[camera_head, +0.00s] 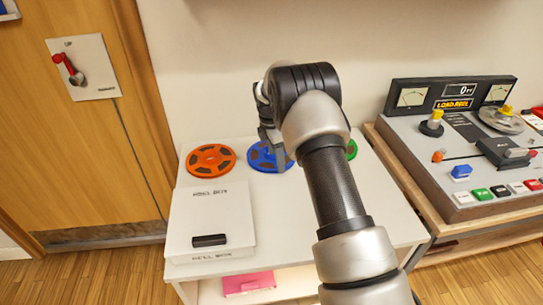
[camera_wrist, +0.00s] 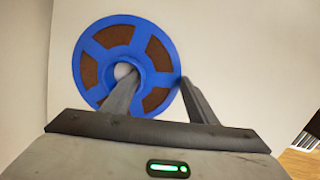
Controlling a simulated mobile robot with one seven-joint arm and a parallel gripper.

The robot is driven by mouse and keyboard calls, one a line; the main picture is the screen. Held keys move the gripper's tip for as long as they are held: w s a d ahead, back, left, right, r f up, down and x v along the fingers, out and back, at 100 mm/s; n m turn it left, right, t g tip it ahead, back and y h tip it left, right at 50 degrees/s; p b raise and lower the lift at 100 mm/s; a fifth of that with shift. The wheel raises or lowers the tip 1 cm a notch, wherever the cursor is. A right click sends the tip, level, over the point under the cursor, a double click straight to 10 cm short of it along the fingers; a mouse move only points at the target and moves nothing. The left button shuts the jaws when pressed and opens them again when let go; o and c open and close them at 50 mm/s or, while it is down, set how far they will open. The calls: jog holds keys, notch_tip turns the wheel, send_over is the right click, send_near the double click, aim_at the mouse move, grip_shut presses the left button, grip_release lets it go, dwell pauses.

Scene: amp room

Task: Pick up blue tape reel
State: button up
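The blue tape reel (camera_head: 266,157) lies flat on the white table, partly hidden behind my gripper. In the wrist view the reel (camera_wrist: 91,72) shows as a blue disc with brown windows and a pale centre hub. My gripper (camera_head: 275,148) is above it, pointing down. Its fingers (camera_wrist: 158,80) are apart: the left tip overlaps the hub area and the right tip is by the outer right rim. The part of the reel between them shows. I cannot tell whether the tips touch it.
An orange reel (camera_head: 211,160) lies to the left and a green reel (camera_head: 351,149) to the right, mostly behind my arm. A white reel box (camera_head: 210,215) stands in front. A tape machine (camera_head: 470,150) is at the right. The wall is close behind the white table (camera_head: 290,228).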

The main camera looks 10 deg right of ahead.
jog(key=c, duration=0.4)
jog(key=shift+o, duration=0.2)
jog(key=shift+r, duration=0.15)
notch_tip(320, 180, up, 10)
jog(key=p, duration=0.2)
